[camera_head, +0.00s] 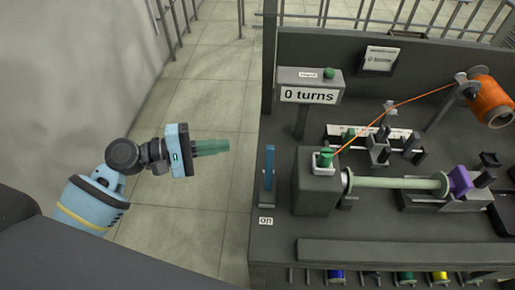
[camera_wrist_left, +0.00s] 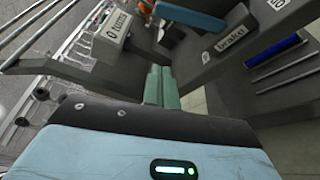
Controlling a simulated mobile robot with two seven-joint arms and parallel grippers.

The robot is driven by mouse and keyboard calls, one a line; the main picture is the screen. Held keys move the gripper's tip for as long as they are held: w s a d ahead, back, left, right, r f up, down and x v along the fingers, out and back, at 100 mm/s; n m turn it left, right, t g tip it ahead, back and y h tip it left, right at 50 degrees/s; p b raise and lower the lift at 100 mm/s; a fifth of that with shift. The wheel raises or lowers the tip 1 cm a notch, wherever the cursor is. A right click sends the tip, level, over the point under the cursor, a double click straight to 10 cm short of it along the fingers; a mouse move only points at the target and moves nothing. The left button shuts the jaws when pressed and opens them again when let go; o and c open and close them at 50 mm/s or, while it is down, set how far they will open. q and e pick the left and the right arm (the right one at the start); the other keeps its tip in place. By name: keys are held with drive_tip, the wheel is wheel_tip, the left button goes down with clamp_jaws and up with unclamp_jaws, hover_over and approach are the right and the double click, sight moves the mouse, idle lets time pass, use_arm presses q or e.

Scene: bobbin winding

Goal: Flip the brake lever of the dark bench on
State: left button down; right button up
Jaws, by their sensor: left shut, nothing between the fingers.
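The dark bench (camera_head: 380,232) fills the right half of the head view. Its brake lever (camera_head: 269,168), a blue bar, stands at the bench's left edge, with its blue end on the side away from a small white "on" label (camera_head: 265,221). My left gripper (camera_head: 228,146) is left of the bench, over the floor, its green fingers shut and empty, pointing right at the lever with a gap between. In the left wrist view the shut fingers (camera_wrist_left: 163,86) show below the blue lever (camera_wrist_left: 193,14) and a "brake" label (camera_wrist_left: 230,36). My right gripper is not in view.
On the bench are a "0 turns" display (camera_head: 309,95), a grey block (camera_head: 316,190) just right of the lever, a pale green spindle (camera_head: 395,182) and an orange wire spool (camera_head: 491,102). A grey wall (camera_head: 70,70) is at left. Floor between is clear.

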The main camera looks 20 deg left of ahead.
sight(267, 160)
use_arm(q)
drive_tip(key=p+x, duration=0.1)
drive_tip(key=x, duration=0.9)
drive_tip(key=shift+d, duration=0.2)
drive_tip(key=shift+s+d+r+p, duration=0.1)
drive_tip(key=shift+s+r+p, duration=0.2)
drive_tip(key=shift+s+p, duration=0.45)
drive_tip(key=shift+s+d+r+p, duration=0.1)
drive_tip(key=shift+s+r+p, duration=0.2)
drive_tip(key=shift+s, duration=0.85)
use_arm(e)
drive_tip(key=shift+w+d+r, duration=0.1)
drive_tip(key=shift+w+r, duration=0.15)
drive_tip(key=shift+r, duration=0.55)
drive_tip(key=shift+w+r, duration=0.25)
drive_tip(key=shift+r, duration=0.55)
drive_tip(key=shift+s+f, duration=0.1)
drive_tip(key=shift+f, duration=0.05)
